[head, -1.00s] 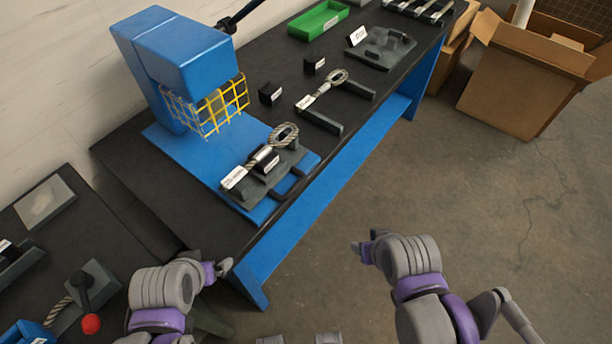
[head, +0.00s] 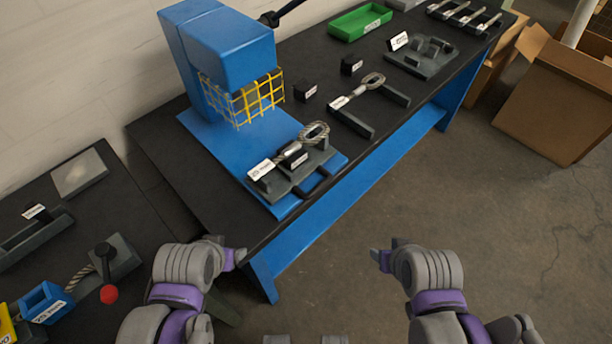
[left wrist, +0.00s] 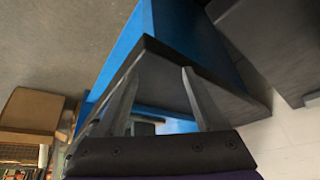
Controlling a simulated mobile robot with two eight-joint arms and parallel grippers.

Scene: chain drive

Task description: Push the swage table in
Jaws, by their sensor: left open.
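The swage table (head: 280,186) is a dark grey plate with a dark loop handle (head: 316,187) at its front. It sits on the blue base (head: 206,140) of the press, out in front of the yellow guard. A wire rope with an eye (head: 314,133) and a white-labelled end lies on it. My left gripper (head: 240,257) is open and empty by the bench's front left corner, below and left of the swage table. Its spread fingers (left wrist: 161,82) show in the left wrist view against the bench edge. My right gripper (head: 377,258) is over the floor, apart from the bench; its jaw opening is unclear.
The blue press head (head: 222,45) with its yellow mesh guard (head: 245,102) stands behind the swage table. A second rope fitting (head: 358,92), a green tray (head: 360,22) and a fixture (head: 425,57) are further right. A side bench with a red-knobbed lever (head: 109,293) is at left. Floor in front is clear.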

